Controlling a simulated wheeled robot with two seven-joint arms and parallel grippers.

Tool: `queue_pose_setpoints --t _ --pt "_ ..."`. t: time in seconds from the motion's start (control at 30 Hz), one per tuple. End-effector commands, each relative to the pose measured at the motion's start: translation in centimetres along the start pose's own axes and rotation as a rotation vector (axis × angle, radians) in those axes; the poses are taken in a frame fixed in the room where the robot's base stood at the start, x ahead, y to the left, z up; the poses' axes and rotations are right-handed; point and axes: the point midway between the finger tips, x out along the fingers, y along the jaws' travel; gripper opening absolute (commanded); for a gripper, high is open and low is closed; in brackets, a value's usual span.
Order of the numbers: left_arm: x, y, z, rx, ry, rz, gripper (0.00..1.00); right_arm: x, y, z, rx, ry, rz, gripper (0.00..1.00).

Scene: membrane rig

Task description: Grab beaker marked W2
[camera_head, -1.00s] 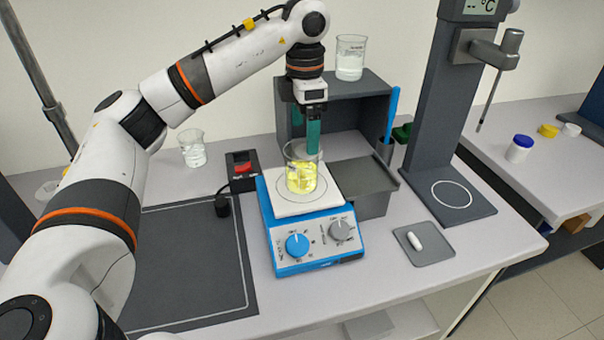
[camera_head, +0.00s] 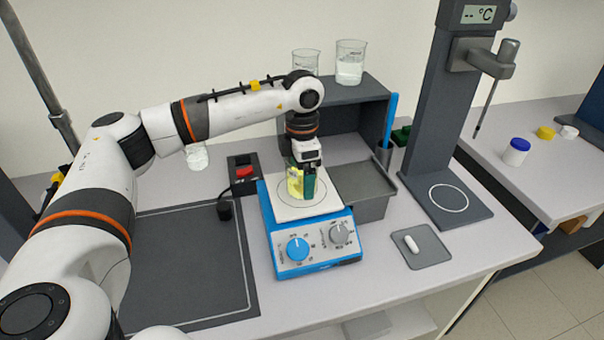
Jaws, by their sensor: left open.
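A glass beaker with yellow liquid (camera_head: 294,186) stands on the white plate of the blue hotplate stirrer (camera_head: 318,255). My left gripper (camera_head: 303,184) is open and lowered at this beaker, its green fingers overlapping it in the picture. The arm hides the beaker's rim, and I cannot tell whether the fingers touch the glass. A beaker with clear or whitish contents (camera_head: 350,66) and another beaker (camera_head: 305,64) stand on the dark shelf. One more beaker (camera_head: 197,157) stands on the bench, partly behind my left arm. No W2 mark is readable. My right gripper is out of view.
A dark shelf box (camera_head: 352,94) stands behind the hotplate. A tall stand with a probe (camera_head: 432,120) rises to the right. A stir bar (camera_head: 411,244) lies on a grey pad. The dark mat (camera_head: 185,260) at left is clear.

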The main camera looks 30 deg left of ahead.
Motion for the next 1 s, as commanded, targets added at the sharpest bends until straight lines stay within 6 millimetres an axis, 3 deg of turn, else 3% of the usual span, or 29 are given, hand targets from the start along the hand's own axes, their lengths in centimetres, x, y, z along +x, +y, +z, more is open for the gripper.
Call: queue_pose_setpoints --t 0.07,0.37,0.67,1.0 --pt "0.0 0.0 0.0 0.000 0.000 0.000 0.85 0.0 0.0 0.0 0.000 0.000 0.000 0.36" --pt "0.0 0.0 0.0 0.000 0.000 0.000 0.35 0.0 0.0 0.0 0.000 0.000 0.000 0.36" --pt "-0.6 0.0 -0.1 0.000 0.004 -0.001 0.34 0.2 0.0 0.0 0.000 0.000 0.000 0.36" --pt "-6.7 0.0 -0.2 0.001 0.006 -0.003 0.34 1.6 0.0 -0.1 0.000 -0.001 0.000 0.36"
